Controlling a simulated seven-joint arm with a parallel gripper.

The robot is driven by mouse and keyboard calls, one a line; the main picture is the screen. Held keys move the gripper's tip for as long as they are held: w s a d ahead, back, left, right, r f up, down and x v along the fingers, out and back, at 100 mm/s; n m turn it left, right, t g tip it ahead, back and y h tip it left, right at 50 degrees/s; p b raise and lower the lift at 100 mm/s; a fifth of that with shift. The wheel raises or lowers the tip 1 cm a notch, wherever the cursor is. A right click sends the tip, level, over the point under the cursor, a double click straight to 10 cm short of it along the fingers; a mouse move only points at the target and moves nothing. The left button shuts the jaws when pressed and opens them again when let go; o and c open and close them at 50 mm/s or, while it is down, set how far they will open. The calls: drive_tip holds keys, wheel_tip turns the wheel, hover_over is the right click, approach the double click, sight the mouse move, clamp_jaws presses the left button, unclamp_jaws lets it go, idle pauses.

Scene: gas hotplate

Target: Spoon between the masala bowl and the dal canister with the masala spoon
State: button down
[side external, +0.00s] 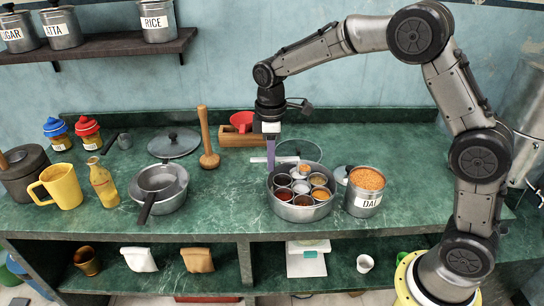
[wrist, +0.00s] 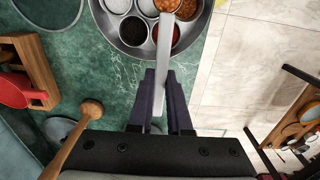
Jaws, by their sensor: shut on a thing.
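My gripper (side external: 271,163) points down just behind and left of the masala bowl (side external: 283,207), a round steel tin holding several small cups of spices. In the wrist view, my gripper (wrist: 160,76) is shut on the pale, flat handle of the masala spoon (wrist: 166,40), which reaches over the masala bowl (wrist: 128,47). The spoon handle (side external: 260,159) lies about level in the side view. Orange-brown matter shows near the spoon's far end; I cannot tell whether it is in the spoon. The dal canister (side external: 362,209), labelled DAL and full of orange lentils, stands right of the bowl.
A round lid (side external: 300,149) lies behind the bowl. The counter front (side external: 230,215) is clear.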

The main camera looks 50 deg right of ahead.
drive_tip(key=s+a+f+t+h, duration=0.1)
drive_tip(key=f+t+h, duration=0.1)
drive_tip(key=t+h, duration=0.3)
drive_tip(key=s+a+f+t+h, duration=0.1)
drive_tip(key=f+t+h, duration=0.2)
drive_tip(key=t+h, duration=0.2)
drive_tip(key=s+a+f+t+h, duration=0.1)
drive_tip(key=f+t+h, duration=0.1)
drive_tip(key=t+h, duration=0.4)
drive_tip(key=shift+s+a+f, duration=0.25)
drive_tip(key=shift+s+a, duration=0.1)
idle(0.5)
drive_tip(key=shift+r, duration=0.1)
idle(2.0)
